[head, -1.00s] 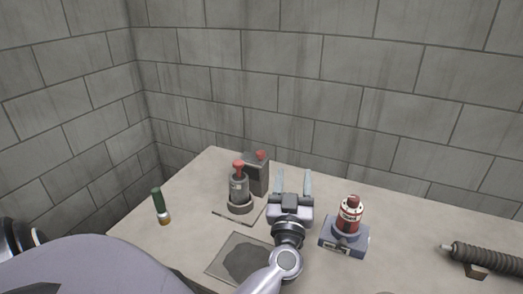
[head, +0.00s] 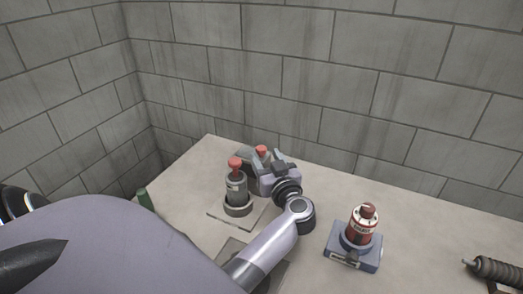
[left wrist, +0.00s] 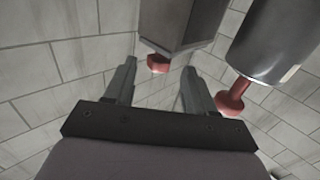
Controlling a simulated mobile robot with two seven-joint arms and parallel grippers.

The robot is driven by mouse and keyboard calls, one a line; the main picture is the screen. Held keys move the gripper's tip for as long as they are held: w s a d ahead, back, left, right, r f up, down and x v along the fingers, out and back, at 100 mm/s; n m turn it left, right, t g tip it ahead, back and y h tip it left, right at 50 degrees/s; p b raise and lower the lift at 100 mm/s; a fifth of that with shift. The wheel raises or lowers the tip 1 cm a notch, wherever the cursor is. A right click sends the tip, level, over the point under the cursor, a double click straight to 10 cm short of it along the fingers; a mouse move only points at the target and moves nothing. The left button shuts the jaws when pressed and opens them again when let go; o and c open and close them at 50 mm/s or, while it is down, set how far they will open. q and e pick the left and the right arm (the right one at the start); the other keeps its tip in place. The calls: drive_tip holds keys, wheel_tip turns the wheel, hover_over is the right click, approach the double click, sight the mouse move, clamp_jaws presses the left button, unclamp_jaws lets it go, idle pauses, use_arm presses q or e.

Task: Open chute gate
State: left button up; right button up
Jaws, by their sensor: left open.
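A dark grey box with a red knob (head: 262,150) on top stands toward the back of the table, partly hidden by my left gripper (head: 261,158). No part is clearly recognisable as the chute gate. The gripper is open, its fingers reaching left on either side of the knob. In the left wrist view, the red knob (left wrist: 158,63) of the grey box (left wrist: 178,24) appears between the two fingertips; I cannot tell whether they touch it. A grey cylinder (head: 236,187) with a red top stands just in front; it also shows in the left wrist view (left wrist: 272,45). My right gripper is out of view.
A red and white canister (head: 361,228) stands on a blue-grey base (head: 353,256) to the right. A ribbed dark cylinder (head: 497,269) lies at far right. A green tube (head: 146,199) is at left. Block walls (head: 330,80) close off the back and left.

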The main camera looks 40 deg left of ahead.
sight(263, 154)
use_arm(q)
drive_tip(key=b+x, duration=0.2)
drive_tip(key=x, duration=0.1)
drive_tip(key=shift+w+a+f, duration=0.1)
drive_tip(key=shift+f, duration=0.1)
drive_tip(key=shift+w+a+r+b, duration=0.15)
drive_tip(key=shift+w+a+b, duration=0.15)
drive_tip(key=shift+a, duration=0.25)
drive_tip(key=shift+c, duration=0.3)
clamp_jaws()
